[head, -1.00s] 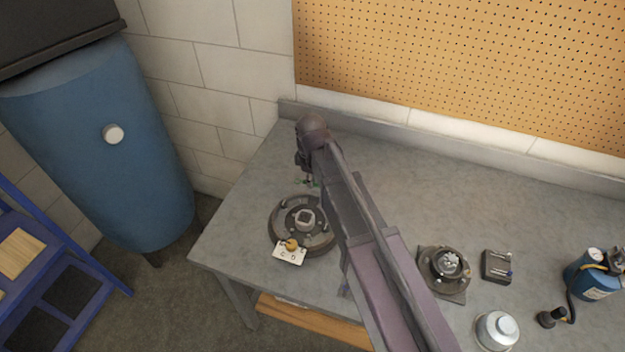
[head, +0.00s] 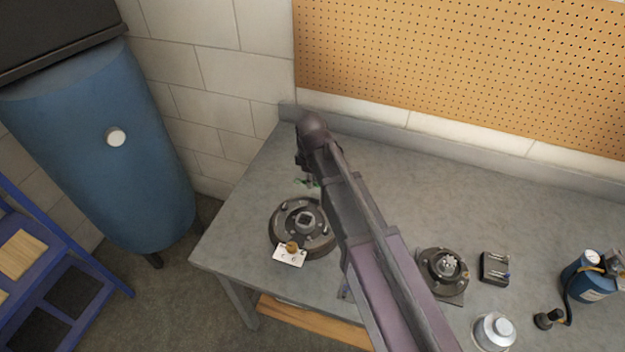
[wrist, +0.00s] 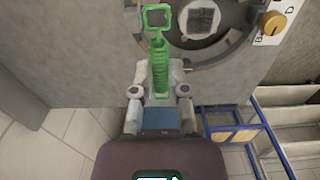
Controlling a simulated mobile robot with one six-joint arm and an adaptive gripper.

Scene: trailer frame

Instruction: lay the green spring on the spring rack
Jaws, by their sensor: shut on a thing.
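The green spring (wrist: 160,52) is a coil with a squarish loop at its far end. It lies between the two fingers of my gripper (wrist: 160,78), which is shut on it. In the head view a small green part of the spring (head: 301,182) shows beside my gripper (head: 309,183), above the far edge of the round drum assembly; my arm hides much of the rest. A small dark block with pale bars and a blue bit, apparently the spring rack (head: 494,270), sits on the bench to the right, well away from my gripper.
The drum assembly (head: 276,236) has a white card with a yellow knob (head: 291,249) at its front. Right of my arm stand a hub on a square plate (head: 446,285), a silver canister (head: 494,332) and a blue bottle (head: 588,283). The back of the bench (head: 450,170) is clear.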

